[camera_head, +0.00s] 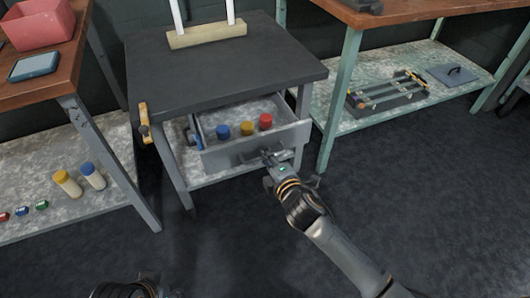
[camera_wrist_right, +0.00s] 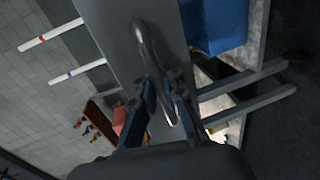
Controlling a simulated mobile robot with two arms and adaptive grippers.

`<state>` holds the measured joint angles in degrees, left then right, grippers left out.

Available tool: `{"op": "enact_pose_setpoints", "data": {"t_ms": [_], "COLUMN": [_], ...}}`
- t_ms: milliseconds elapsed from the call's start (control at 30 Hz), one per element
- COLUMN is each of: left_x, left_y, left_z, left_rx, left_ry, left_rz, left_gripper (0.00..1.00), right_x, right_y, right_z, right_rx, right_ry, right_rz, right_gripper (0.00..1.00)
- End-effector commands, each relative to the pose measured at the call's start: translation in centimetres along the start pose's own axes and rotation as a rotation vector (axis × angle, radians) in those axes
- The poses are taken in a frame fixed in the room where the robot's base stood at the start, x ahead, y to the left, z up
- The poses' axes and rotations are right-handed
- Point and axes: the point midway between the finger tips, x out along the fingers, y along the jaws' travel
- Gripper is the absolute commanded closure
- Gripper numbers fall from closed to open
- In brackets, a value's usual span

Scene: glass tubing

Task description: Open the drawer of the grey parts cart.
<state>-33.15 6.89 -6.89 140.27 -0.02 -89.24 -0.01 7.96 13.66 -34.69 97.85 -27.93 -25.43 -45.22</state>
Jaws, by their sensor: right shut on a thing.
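The grey parts cart (camera_head: 225,78) stands in the middle of the head view. Its drawer (camera_head: 292,134) is pulled out, and its inside shows. A blue, a yellow and a red round piece lie in it. My right gripper (camera_head: 267,157) is at the handle on the drawer's front. In the right wrist view the curved metal handle (camera_wrist_right: 146,48) passes between the fingertips (camera_wrist_right: 163,100), which are shut on it. My left gripper's fingers are outside the views; only a dark part of that arm shows at the bottom left edge.
A bench (camera_head: 75,75) with a red bin (camera_head: 38,25) stands left, with bottles (camera_head: 67,183) on its lower shelf. Another bench (camera_head: 345,75) stands close on the right. A wooden block (camera_head: 207,35) with white rods sits on the cart. The floor in front is clear.

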Motion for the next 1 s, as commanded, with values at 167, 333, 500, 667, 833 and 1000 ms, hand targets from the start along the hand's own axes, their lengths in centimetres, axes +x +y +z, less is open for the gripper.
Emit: {"op": "enact_pose_setpoints", "data": {"t_ms": [167,333,500,667,833,1000], "left_x": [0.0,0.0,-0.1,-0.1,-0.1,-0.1], "left_y": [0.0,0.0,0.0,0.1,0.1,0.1], "left_z": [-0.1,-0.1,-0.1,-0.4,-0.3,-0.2], "left_rx": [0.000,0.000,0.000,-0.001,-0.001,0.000], "left_ry": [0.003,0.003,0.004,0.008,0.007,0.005], "left_rz": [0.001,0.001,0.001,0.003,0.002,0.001], "left_gripper": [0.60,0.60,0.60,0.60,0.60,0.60], "right_x": [0.0,0.0,0.0,-0.1,-1.7,-5.1], "right_y": [0.1,0.2,0.1,0.0,-0.1,-0.1], "right_z": [0.1,0.1,0.0,0.0,0.0,0.0], "right_rx": [0.000,-0.001,-0.001,-0.001,-0.001,-0.001], "right_ry": [-0.001,-0.001,0.000,0.000,0.001,0.001], "right_rz": [0.003,0.003,0.002,0.001,0.000,-0.001], "right_gripper": [1.00,0.81,0.81,0.81,0.81,0.81]}}
